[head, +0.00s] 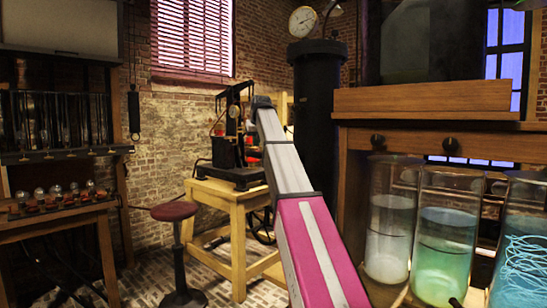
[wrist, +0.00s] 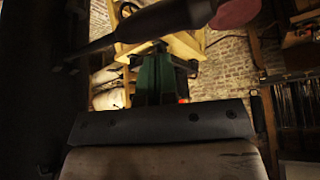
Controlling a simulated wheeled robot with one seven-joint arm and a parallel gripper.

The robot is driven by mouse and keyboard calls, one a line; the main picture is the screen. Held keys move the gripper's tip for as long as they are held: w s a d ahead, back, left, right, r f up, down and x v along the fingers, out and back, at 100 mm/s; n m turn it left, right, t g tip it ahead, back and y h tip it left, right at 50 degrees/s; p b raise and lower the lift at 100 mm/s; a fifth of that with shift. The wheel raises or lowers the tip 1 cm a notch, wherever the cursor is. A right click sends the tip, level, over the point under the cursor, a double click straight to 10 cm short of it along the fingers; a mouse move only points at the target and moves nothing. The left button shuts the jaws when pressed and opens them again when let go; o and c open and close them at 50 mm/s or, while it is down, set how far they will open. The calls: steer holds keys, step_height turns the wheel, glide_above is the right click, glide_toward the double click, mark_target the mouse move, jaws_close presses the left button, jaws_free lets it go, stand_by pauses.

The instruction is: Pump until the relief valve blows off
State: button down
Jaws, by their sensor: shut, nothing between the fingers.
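A tall black cylinder (head: 318,95) stands behind my arm, with a round white dial gauge (head: 303,21) at its upper left. I cannot pick out a pump handle or a relief valve for certain. My white and magenta arm reaches away from the lower middle of the head view, and its far end hides my gripper there. In the wrist view my gripper (wrist: 157,75) appears dark green beyond the dark plate, its fingers together with nothing seen between them. A dark machine with an upright frame (head: 232,140) stands on a wooden table (head: 238,188), near my arm's far end.
A red-topped stool (head: 174,211) stands left of the table; its seat also shows in the wrist view (wrist: 235,12). A wooden cabinet (head: 420,101) and large glass jars (head: 446,235) with liquid crowd the right. A bench with small bulbs (head: 60,205) is at the left.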

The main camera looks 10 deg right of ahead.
stand_by(0.3)
step_height(320, 180, down, 15)
step_height(320, 180, up, 15)
stand_by(1.0)
stand_by(0.3)
steer(key=shift+r, duration=2)
